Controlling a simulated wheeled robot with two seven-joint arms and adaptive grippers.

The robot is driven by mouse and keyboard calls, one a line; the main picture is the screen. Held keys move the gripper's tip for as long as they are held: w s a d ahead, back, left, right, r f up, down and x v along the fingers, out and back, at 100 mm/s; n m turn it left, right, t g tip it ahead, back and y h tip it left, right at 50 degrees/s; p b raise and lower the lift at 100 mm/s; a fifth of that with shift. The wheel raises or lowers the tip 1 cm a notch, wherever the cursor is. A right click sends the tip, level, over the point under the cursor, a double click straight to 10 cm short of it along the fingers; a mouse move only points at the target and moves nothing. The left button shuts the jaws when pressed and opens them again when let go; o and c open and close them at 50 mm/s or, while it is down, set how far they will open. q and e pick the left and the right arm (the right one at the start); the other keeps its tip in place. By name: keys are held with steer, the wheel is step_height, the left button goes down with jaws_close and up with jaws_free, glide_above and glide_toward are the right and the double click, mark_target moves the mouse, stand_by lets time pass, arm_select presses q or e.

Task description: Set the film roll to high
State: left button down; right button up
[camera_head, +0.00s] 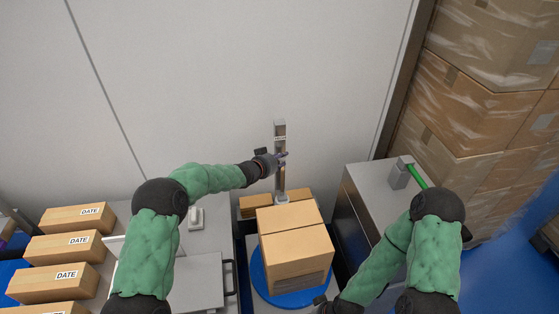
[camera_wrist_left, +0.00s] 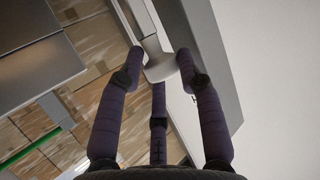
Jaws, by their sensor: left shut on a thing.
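A grey upright mast (camera_head: 281,184) with a small label near its top stands against the wall, behind the boxes. My left gripper (camera_head: 281,158) is at the upper part of this mast, just below the label. In the left wrist view my left gripper (camera_wrist_left: 158,62) has its dark fingers around a light grey knob-like part (camera_wrist_left: 160,70) on the mast, and it is shut on that part. I cannot make out a separate film roll; the hand covers part of the mast. My right gripper (camera_head: 322,303) is low at the bottom edge beside the turntable, only partly shown.
Cardboard boxes (camera_head: 292,247) stand on a blue turntable (camera_head: 262,285) in front of the mast. A grey cabinet (camera_head: 375,172) with a green handle (camera_head: 416,175) is to the right. Boxes marked DATE (camera_head: 75,218) line the left. Wrapped cartons (camera_head: 470,100) are stacked at the right.

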arm_select(q)
steer(key=r+p, duration=0.2)
steer(key=r, duration=0.1)
steer(key=r+p, duration=0.2)
steer(key=r, duration=0.1)
steer(key=r+p, duration=0.3)
steer(key=r, duration=0.1)
steer(key=shift+w+a, duration=0.15)
steer(key=shift+w, duration=0.15)
steer(key=shift+r, duration=0.1)
steer(key=c, duration=0.9)
jaws_free()
steer(key=shift+o, duration=0.2)
steer(key=v, duration=1.2)
steer(key=shift+f, duration=0.4)
steer(key=shift+s, duration=0.15)
